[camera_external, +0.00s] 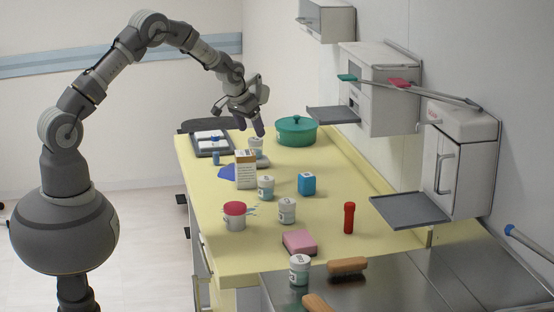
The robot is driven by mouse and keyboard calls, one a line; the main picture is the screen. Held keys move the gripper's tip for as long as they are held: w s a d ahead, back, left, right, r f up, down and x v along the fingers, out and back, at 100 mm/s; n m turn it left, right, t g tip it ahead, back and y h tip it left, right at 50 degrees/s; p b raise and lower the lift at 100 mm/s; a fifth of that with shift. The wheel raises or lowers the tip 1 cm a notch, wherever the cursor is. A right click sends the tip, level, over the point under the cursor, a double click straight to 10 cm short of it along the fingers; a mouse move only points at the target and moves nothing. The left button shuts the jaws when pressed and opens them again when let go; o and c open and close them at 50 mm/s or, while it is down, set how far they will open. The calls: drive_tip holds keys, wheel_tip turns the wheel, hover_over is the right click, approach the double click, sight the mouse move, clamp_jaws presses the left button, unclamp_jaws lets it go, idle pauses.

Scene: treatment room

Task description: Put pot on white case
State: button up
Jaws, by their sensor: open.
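The green pot (296,132) with its lid on stands upright at the far end of the yellow counter, close to the wall. Two white cases hang on the wall at the right: a farther white case (379,92) and a nearer white case (456,160), whose handled door is shut. Which one the task means I cannot tell. My gripper (239,118) is open and empty, above the far end of the counter. It is to the left of the pot and apart from it, with one finger over a small white jar (256,146).
Several jars, boxes and a red bottle (349,218) crowd the yellow counter (330,165). Grey shelves (408,210) jut out below the wall cases. A dark tray (212,153) lies at the far left. Brushes (348,265) lie on the metal surface in front.

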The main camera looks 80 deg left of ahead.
drive_tip(key=v, duration=0.5)
drive_tip(key=shift+r+p, duration=0.25)
drive_tip(key=shift+p, duration=0.15)
drive_tip(key=w+d+r+m+t, duration=0.15)
drive_tip(key=d+r, duration=0.35)
drive_tip(key=r, duration=0.5)
drive_tip(key=d+r+m+t, duration=0.15)
drive_tip(key=d+r, duration=0.35)
drive_tip(key=r, duration=0.6)
drive_tip(key=d+r+t, duration=0.3)
drive_tip(key=d+r, duration=0.2)
drive_tip(key=r, duration=0.5)
drive_tip(key=s+d+r+m+t, duration=0.1)
drive_tip(key=s+d+r, duration=0.3)
drive_tip(key=r, duration=0.4)
drive_tip(key=s+d+r+m+t+h, duration=0.1)
drive_tip(key=s+d+r+t, duration=0.1)
drive_tip(key=s+d+r, duration=0.3)
drive_tip(key=s+d+r+m+t+h, duration=0.1)
drive_tip(key=s+d+r, duration=0.3)
drive_tip(key=r, duration=0.9)
drive_tip(key=s+t, duration=0.1)
drive_tip(key=s, duration=0.2)
drive_tip(key=shift+s+d, duration=0.35)
drive_tip(key=shift+d, duration=0.05)
